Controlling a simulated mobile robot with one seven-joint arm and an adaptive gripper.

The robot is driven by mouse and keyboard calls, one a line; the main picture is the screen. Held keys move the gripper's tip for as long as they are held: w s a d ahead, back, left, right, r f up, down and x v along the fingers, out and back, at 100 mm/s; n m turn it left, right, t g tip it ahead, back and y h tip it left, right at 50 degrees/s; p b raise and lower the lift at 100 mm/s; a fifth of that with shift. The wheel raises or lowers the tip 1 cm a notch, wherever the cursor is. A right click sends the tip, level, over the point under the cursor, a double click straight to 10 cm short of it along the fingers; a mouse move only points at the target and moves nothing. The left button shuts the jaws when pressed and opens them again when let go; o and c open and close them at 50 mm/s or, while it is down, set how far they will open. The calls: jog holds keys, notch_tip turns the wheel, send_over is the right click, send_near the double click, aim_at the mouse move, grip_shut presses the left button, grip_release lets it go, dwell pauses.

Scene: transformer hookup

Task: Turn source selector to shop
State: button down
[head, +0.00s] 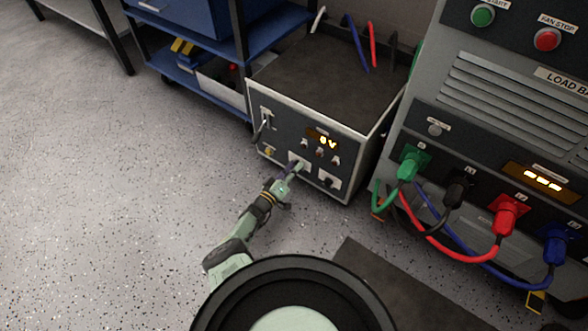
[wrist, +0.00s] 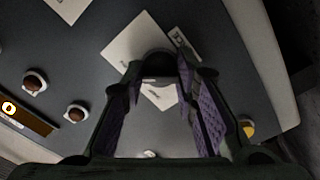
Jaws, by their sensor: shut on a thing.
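The grey transformer box (head: 283,140) stands on the floor with its front panel facing my arm. The knob sits on a white plate (wrist: 128,42), partly hidden by the fingers. The labels are too blurred to read, so I cannot tell the selector's setting.
The box's amber display (head: 323,138) is lit. A lever switch (head: 265,117) is at the panel's left and another black knob (head: 330,180) is right of my gripper. The load bank (head: 480,130), with coloured cables plugged in, stands close on the right. A blue cart (head: 190,75) is behind.

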jog(key=shift+n+p, duration=0.4)
jog(key=shift+n, duration=7.5)
jog(key=c, duration=1.3)
grip_release()
